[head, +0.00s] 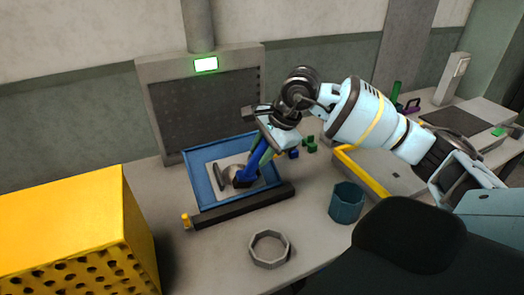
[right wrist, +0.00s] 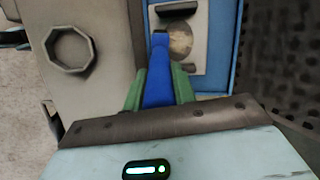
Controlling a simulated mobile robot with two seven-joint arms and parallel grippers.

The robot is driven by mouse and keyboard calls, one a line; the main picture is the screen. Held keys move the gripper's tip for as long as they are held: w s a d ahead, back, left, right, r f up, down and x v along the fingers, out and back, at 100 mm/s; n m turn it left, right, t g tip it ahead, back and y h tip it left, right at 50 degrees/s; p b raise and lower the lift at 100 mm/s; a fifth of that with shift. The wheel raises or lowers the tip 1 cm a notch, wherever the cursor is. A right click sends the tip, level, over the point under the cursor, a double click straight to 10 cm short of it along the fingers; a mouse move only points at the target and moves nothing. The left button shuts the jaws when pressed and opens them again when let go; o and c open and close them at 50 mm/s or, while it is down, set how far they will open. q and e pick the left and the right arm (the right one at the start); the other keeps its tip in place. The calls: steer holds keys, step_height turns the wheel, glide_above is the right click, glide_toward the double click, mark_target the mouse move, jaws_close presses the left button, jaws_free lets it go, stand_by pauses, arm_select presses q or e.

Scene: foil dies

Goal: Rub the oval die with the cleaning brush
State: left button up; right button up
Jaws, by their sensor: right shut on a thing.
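The cleaning brush has a blue handle (head: 254,160) and a dark head; it also shows in the right wrist view (right wrist: 158,85). My right gripper (head: 262,150) is shut on the handle, with green fingers on both sides of it. The brush tilts down, its head over or against a tan-grey oval die (right wrist: 181,41). I cannot tell whether they touch. The die lies on a pale plate (right wrist: 192,68) inside a blue tray (head: 197,161), and the brush partly hides it in the head view. My left gripper is not in view.
A dark bar (head: 240,206) lies along the tray's front edge. A perforated grey panel (head: 205,105) stands behind. A yellow box (head: 70,225) is at left. A grey octagonal ring (head: 269,262) and a teal cup (head: 346,202) stand to the right. Small green and blue blocks lie behind.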

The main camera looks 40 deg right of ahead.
steer(key=w+r, duration=0.2)
steer(key=w, duration=0.1)
steer(key=shift+d, duration=0.4)
steer(key=shift+w, duration=0.1)
steer(key=shift+w+d+r, duration=0.2)
steer(key=shift+w+r, duration=0.2)
steer(key=shift+w, duration=0.4)
steer(key=shift+w+d+r, duration=0.2)
steer(key=shift+w+r, duration=0.2)
steer(key=shift+w, duration=0.4)
steer(key=shift+f, duration=0.1)
steer(key=shift+s+a+f, duration=0.2)
steer(key=shift+s+f, duration=0.3)
steer(key=shift+s, duration=0.35)
steer(key=shift+s+a+f, duration=0.2)
steer(key=shift+s+f, duration=0.3)
steer(key=shift+s, duration=0.3)
steer(key=shift+s+f, duration=0.1)
